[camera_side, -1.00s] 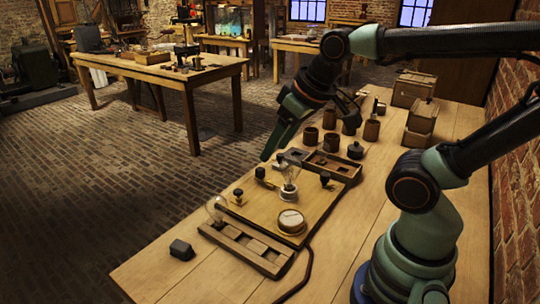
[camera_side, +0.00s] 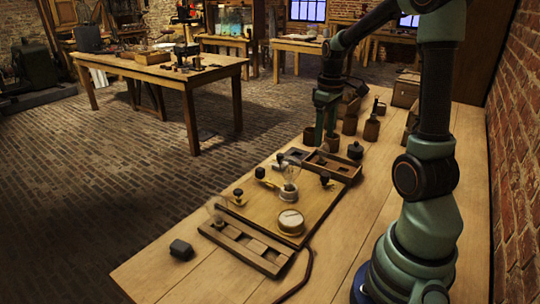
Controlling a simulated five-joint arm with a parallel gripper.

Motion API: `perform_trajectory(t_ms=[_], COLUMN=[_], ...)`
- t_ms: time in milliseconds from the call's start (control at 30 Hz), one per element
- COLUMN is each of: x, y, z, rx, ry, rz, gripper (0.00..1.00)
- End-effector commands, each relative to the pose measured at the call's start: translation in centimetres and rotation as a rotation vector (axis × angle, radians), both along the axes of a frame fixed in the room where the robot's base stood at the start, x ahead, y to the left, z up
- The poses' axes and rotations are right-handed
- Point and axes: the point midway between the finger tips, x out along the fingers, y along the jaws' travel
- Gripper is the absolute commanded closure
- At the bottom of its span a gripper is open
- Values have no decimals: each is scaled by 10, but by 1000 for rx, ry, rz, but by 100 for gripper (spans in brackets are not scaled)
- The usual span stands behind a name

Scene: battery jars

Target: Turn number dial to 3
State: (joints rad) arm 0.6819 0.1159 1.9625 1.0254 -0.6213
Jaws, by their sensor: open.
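A round white-faced dial with a brass rim (camera_side: 291,221) sits on the near right part of a wooden board (camera_side: 265,212). Any numbers on its face are too small to read. My gripper (camera_side: 325,142) points down beyond the far end of the board, by a brown jar (camera_side: 333,144). It is open, well apart from the dial. Whether its fingers stand around, in front of or behind that jar I cannot tell. Several dark knobs stand on the board, one on the left (camera_side: 238,193) and one on the right (camera_side: 325,178).
A glass bulb (camera_side: 290,180) stands upright on the board. A compartmented wooden tray (camera_side: 335,168) lies at its far end and another (camera_side: 243,250) at its near end. A black block (camera_side: 181,249) lies near left. Several brown jars stand behind.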

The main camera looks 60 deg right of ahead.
Motion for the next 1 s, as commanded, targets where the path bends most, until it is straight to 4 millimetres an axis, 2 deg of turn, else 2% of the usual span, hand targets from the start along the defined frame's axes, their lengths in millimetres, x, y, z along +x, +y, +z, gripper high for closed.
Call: perform_trajectory(t_ms=[33, 133, 333, 800, 1000], x=[-4, -8, -10, -10, -9], y=[-9, -19, -20, -19, -20], z=[-6, -11, -26, -110, -129], rx=[11, 22, 27, 27, 25], ry=[13, 27, 32, 33, 30], rz=[-7, -6, -3, -4, -4], gripper=[33, 33, 33, 33, 33])
